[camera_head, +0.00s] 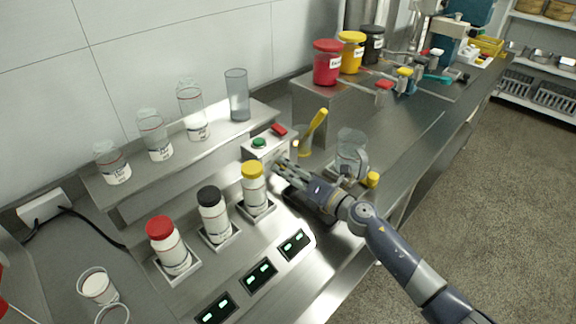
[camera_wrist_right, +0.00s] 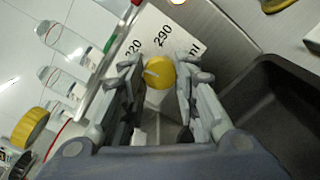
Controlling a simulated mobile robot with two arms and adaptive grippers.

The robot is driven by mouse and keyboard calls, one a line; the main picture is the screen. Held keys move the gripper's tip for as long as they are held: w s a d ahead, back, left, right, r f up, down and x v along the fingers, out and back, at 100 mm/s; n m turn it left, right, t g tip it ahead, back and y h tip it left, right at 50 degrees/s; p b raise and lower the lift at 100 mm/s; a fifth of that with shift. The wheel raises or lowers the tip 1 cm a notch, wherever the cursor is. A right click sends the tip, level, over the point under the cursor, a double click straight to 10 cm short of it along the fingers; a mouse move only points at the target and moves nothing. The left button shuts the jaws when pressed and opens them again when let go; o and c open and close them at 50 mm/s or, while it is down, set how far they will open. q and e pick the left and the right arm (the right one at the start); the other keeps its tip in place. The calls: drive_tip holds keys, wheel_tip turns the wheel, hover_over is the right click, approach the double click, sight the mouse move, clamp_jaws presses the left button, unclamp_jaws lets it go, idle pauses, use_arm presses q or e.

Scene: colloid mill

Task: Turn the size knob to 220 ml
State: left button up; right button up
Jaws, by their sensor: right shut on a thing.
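The size knob (camera_wrist_right: 159,73) is a round yellow dial with a white mark that lies toward the left of its face in the right wrist view. It sits on a white panel (camera_wrist_right: 150,28) printed with 220, 290 and ml; 220 is at the knob's upper left and 290 above it. My right gripper (camera_wrist_right: 157,78) has a finger on each side of the knob and is shut on it. In the head view my right gripper (camera_head: 284,168) is at the front of the white control box (camera_head: 262,147), hiding the knob. My left gripper is not in view.
The box carries a green button (camera_head: 259,143) and a red one (camera_head: 279,130). A yellow-capped bottle (camera_head: 254,186) stands close left of my gripper. A clear jug (camera_head: 351,155) stands to its right. A dark basin (camera_wrist_right: 275,110) lies right in the wrist view.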

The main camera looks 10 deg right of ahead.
drive_tip(key=shift+m+p, duration=0.35)
drive_tip(key=shift+m, duration=0.45)
drive_tip(key=o, duration=1.1)
